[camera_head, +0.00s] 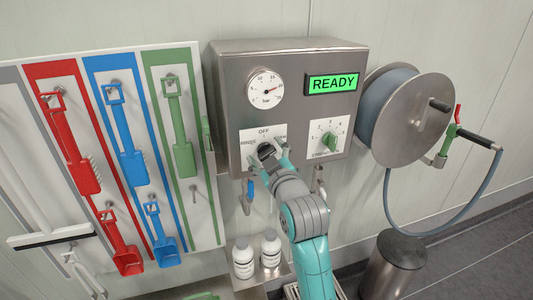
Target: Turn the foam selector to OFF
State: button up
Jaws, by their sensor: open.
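The foam selector is a black knob (265,151) on a white label plate (247,136) at the lower left of the steel control box (229,110). The plate reads OFF at the top, RINSE at the left and a partly covered word, likely FOAM, at the right. My gripper (268,159) is open at the knob, coming from below. Its fingers and my arm hide part of the knob and the plate's lower right. I cannot tell whether the fingers touch the knob, or exactly which mark its pointer faces.
A green knob (329,142) sits right of the selector, below a lit READY display (333,83). A pressure gauge (265,88) is above. A hose reel (417,120) stands right. White bottles (243,259) stand below. Coloured tools hang on a board (205,220) at left.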

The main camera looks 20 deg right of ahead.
jog(key=c, duration=1.2)
jog(key=shift+o, duration=0.2)
jog(key=n, duration=0.5)
jog(key=shift+a+f+n, duration=0.1)
jog(key=shift+n, duration=0.3)
jog(key=n, duration=0.5)
jog(key=shift+f+n, duration=0.15)
jog(key=shift+n, duration=0.25)
jog(key=shift+a, duration=0.1)
jog(key=o, duration=1.2)
jog(key=shift+c, duration=0.2)
